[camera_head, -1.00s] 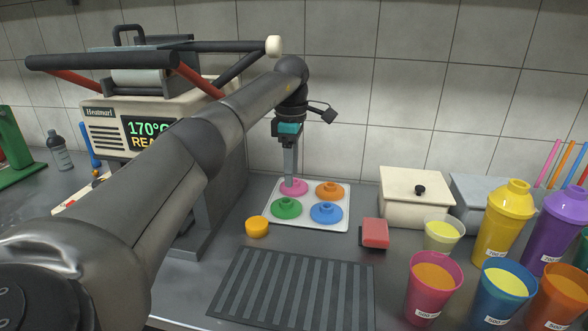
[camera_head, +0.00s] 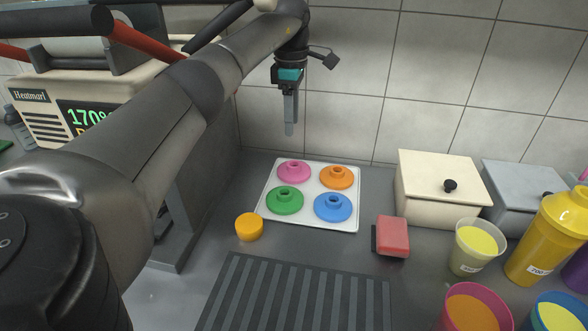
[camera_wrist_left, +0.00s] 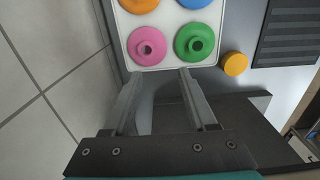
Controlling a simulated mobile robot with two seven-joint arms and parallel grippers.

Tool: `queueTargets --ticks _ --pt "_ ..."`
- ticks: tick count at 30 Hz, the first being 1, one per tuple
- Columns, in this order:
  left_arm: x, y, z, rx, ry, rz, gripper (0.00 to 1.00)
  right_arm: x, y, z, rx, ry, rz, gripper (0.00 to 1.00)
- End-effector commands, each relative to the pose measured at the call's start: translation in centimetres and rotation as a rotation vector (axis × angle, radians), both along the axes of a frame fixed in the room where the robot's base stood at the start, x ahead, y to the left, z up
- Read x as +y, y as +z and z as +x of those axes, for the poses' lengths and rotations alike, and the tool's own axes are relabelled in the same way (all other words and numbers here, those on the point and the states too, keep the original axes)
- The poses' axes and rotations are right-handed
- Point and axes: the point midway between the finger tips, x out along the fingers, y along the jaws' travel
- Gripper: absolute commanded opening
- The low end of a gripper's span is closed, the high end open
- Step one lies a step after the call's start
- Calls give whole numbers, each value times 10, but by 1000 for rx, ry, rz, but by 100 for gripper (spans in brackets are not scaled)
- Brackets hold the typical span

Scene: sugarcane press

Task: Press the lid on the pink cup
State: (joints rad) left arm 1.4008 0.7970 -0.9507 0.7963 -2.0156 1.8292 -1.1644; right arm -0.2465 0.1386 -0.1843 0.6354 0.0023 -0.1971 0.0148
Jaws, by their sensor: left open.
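The pink lid (camera_head: 294,171) lies at the back left of a white tray (camera_head: 310,222), with an orange lid (camera_head: 337,177), a green lid (camera_head: 285,200) and a blue lid (camera_head: 333,207). The pink cup (camera_head: 473,310) stands at the lower right, cut by the frame edge, with orange content at its open top. My left gripper (camera_head: 289,130) is raised above and behind the tray, apart from the pink lid. In the left wrist view its fingers (camera_wrist_left: 160,75) are open and empty, and the pink lid (camera_wrist_left: 148,46) shows just beyond them. My right gripper is not in view.
A yellow disc (camera_head: 249,227) and a red block (camera_head: 392,235) lie near the tray. A ribbed dark mat (camera_head: 295,295) is in front. A cream box (camera_head: 440,200), a yellow-filled cup (camera_head: 476,247) and a yellow bottle (camera_head: 540,245) stand at right. The heat sealer (camera_head: 60,110) is at left.

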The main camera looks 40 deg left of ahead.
Motion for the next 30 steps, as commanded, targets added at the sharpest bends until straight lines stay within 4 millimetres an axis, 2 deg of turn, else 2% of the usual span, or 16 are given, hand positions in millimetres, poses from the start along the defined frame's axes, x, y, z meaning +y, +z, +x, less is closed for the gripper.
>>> queueTargets --ticks 5,9,18,24,30 --pt "0 -29 -1 4 0 0 57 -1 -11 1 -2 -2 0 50" --pt "0 -52 -1 4 0 0 57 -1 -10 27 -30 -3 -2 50" --pt "0 -88 0 2 1 -1 57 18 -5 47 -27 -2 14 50" --pt "0 -100 0 1 1 0 57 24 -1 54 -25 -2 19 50" --pt "0 -101 0 0 1 1 57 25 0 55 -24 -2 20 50"
